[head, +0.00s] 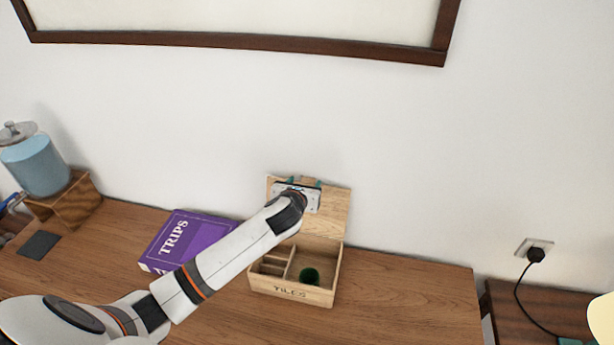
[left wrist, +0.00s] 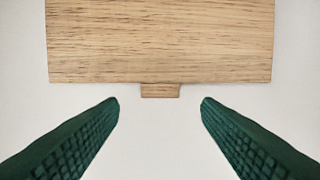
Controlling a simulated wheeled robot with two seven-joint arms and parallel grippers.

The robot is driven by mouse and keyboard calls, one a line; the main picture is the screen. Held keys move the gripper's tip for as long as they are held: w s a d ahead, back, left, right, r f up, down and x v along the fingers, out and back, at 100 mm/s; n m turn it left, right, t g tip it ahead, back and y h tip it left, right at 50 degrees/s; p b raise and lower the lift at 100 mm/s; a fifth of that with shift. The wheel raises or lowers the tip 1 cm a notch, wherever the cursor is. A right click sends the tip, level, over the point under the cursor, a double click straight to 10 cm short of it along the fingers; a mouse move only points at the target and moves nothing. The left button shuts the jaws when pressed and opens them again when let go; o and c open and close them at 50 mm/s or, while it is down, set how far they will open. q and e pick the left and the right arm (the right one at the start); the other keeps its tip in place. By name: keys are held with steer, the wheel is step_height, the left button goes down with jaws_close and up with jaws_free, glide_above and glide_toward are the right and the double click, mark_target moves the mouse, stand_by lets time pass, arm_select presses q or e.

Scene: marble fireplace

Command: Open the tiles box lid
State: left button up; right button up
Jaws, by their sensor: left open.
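The wooden tiles box (head: 290,292) sits on the brown table, with TILES lettered on its front. Its lid (head: 335,209) stands raised at the back, close to the wall, so the box is open. A dark green round thing (head: 310,275) lies inside, beside small compartments. My left gripper (head: 304,183) is at the upper part of the lid and partly hides it. In the left wrist view the lid (left wrist: 160,40) shows with a small tab (left wrist: 160,91) at its edge. The green fingers (left wrist: 160,105) are spread wide on either side of the tab, apart from it. My right gripper is not seen.
A purple TRIPS book (head: 185,240) lies left of the box, under my left arm. A blue jar (head: 36,163) on a wooden stand (head: 75,200) is at the far left. A wall socket with a plug (head: 535,253) is at right. The table right of the box is clear.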

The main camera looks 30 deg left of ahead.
mark_target(308, 178)
arm_select(q)
steer(key=shift+p+x, duration=0.35)
steer(key=shift+x, duration=1.65)
